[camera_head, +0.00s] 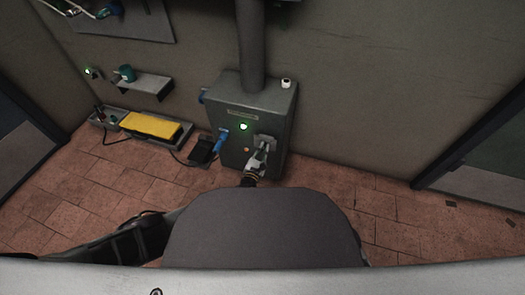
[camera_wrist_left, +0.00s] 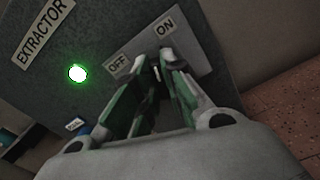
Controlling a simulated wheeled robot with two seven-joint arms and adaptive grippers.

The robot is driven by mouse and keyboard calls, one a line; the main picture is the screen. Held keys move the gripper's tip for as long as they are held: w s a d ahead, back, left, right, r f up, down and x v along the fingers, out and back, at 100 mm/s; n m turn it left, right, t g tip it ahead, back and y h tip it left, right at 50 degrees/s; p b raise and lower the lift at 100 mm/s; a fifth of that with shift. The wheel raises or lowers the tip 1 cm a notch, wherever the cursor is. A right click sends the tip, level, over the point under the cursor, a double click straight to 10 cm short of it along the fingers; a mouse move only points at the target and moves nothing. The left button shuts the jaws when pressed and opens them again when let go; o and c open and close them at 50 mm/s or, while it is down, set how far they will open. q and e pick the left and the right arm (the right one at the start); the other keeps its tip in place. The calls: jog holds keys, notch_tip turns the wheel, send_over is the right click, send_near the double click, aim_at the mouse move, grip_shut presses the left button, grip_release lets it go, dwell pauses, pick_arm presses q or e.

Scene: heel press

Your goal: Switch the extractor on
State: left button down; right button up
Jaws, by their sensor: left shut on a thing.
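The extractor (camera_head: 280,102) is a grey metal cabinet against the wall with a duct rising from its top. Its "EXTRACTOR" label (camera_wrist_left: 44,31) and a lit green lamp (camera_wrist_left: 78,73) show in the left wrist view. A pale switch plate (camera_wrist_left: 195,45) carries the words OFF on the left and ON on the right. My left gripper (camera_head: 263,149) is at this plate. In the left wrist view its fingertips (camera_wrist_left: 163,68) are shut on the switch lever, just below the two words. The fingers mostly hide the lever, so I cannot tell its exact position. My right gripper is not in view.
A blue-handled item (camera_head: 221,137) is at the cabinet's left front, above a dark box (camera_head: 203,151). A yellow block (camera_head: 150,125) lies in a low tray on the left. A small shelf (camera_head: 151,86) is above it.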

pick_arm(q)
jog(key=shift+f+m, duration=0.1)
jog(key=shift+m, duration=1.4)
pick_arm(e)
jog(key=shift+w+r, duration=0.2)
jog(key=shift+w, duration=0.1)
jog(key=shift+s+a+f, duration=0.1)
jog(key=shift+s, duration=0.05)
pick_arm(q)
jog(key=c, duration=1.7)
grip_release()
jog(key=shift+o, duration=1)
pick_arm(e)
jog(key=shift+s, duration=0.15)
pick_arm(q)
jog(key=shift+s, duration=0.2)
jog(key=v, duration=1.1)
jog(key=shift+s, duration=0.3)
